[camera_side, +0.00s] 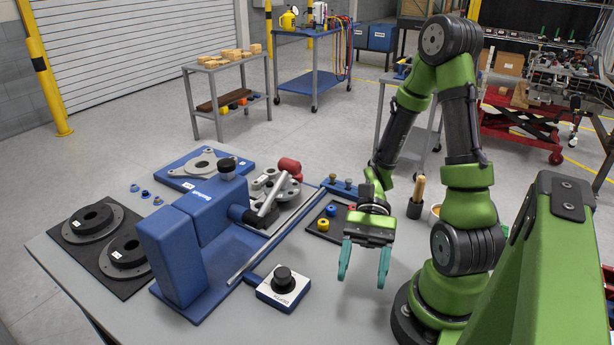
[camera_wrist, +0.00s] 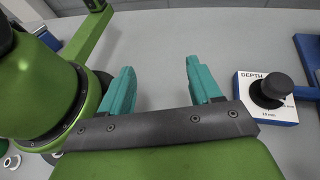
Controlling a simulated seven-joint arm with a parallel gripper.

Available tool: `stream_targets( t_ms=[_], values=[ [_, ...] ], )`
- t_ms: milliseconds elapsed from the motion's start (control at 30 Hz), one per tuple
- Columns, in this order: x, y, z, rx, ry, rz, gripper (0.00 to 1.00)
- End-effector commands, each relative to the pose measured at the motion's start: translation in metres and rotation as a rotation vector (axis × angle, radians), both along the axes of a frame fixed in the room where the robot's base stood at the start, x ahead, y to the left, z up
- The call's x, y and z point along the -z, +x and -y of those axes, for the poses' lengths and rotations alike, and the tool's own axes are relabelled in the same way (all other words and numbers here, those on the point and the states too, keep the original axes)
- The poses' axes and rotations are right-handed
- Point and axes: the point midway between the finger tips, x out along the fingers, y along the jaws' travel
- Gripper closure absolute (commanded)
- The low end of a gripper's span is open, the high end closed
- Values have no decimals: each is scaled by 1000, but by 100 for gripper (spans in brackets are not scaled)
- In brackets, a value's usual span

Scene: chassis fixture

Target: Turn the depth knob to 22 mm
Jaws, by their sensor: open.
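The depth knob (camera_side: 283,278) is a black round knob on a white-topped blue block (camera_side: 268,297) at the front of the table in the side view. In the wrist view the knob (camera_wrist: 268,91) sits at the right on its plate (camera_wrist: 243,85), marked "DEPTH" with a "10 mm" label; its pointer setting cannot be read. My gripper (camera_side: 363,281) has teal fingers, spread apart and empty, to the right of the knob and above the table. In the wrist view my gripper (camera_wrist: 161,80) shows bare table between its fingers, with the knob to their right.
A blue press-like fixture (camera_side: 175,255) stands left of the knob, with a long metal rod (camera_side: 275,238) running just behind the knob block. A dark tray (camera_side: 322,234) with blue and yellow parts lies behind my gripper. The table between knob and gripper is clear.

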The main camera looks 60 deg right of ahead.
Motion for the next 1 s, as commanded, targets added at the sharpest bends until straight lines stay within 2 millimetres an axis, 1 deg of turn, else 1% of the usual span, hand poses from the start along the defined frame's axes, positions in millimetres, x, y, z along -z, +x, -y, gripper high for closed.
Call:
stream_targets(
  t_ms=[133, 433, 500, 567, 667, 767, 900, 1000],
  values=[
    [-1, -6, 1, 1, 1, 0, 37],
    [0, -7, 0, -2, 5, -4, 37],
    [3, -8, -1, 0, 24, -23, 37],
    [8, -4, 0, 25, 51, -53, 37],
    [18, 13, 5, 127, 143, -108, 37],
    [32, 39, 16, 275, 252, -139, 37],
    [54, 74, 39, 479, 348, -117, 37],
    [62, 95, 58, 594, 381, -52, 37]
  ],
)
